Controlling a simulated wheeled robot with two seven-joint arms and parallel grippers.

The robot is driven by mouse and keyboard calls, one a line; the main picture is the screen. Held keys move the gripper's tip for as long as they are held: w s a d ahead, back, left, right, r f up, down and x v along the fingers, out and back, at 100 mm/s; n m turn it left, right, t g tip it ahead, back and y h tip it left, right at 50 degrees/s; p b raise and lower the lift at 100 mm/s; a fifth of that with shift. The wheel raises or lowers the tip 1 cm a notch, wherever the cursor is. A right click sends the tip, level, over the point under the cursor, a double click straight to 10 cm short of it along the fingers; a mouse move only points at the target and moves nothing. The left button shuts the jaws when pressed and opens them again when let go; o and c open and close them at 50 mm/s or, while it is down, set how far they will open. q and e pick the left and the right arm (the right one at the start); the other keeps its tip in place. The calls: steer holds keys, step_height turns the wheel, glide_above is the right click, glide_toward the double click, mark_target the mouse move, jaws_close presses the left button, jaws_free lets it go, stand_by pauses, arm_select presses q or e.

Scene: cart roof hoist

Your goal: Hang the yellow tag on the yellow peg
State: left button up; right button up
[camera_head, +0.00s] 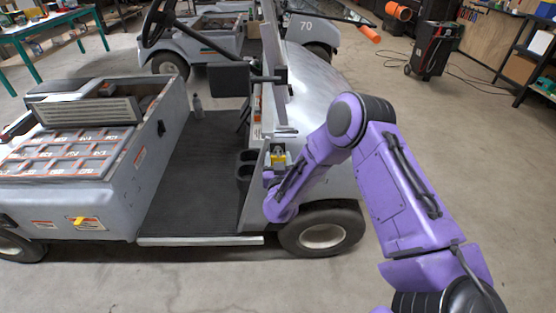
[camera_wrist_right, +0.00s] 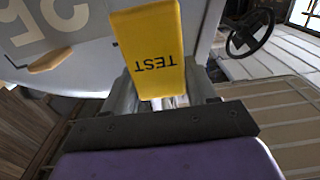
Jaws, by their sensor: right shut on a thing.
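My right gripper (camera_head: 277,168) is shut on a yellow tag (camera_head: 279,157), beside the front pillar of the near cart. In the right wrist view the tag (camera_wrist_right: 152,50) fills the space over the fingers and reads "TEST", upside down. It hides most of the fingertips of the gripper (camera_wrist_right: 165,92). A small yellow piece (camera_head: 78,221) shows on an orange-edged label on the cart's rear side. My left gripper is not in view.
A second cart (camera_head: 305,28) stands behind. A black and red wheeled unit (camera_head: 432,50) is at the back right. The concrete floor at right is mostly clear.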

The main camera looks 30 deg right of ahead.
steer(key=shift+s+a+r+p, duration=0.1)
steer(key=shift+s+a+p, duration=0.15)
steer(key=shift+p, duration=0.1)
steer(key=p+v, duration=0.1)
steer(key=v, duration=0.1)
steer(key=r+p+v, duration=0.1)
steer(key=v, duration=0.1)
stand_by(0.3)
steer(key=shift+p+v, duration=0.45)
steer(key=shift+v, duration=2.1)
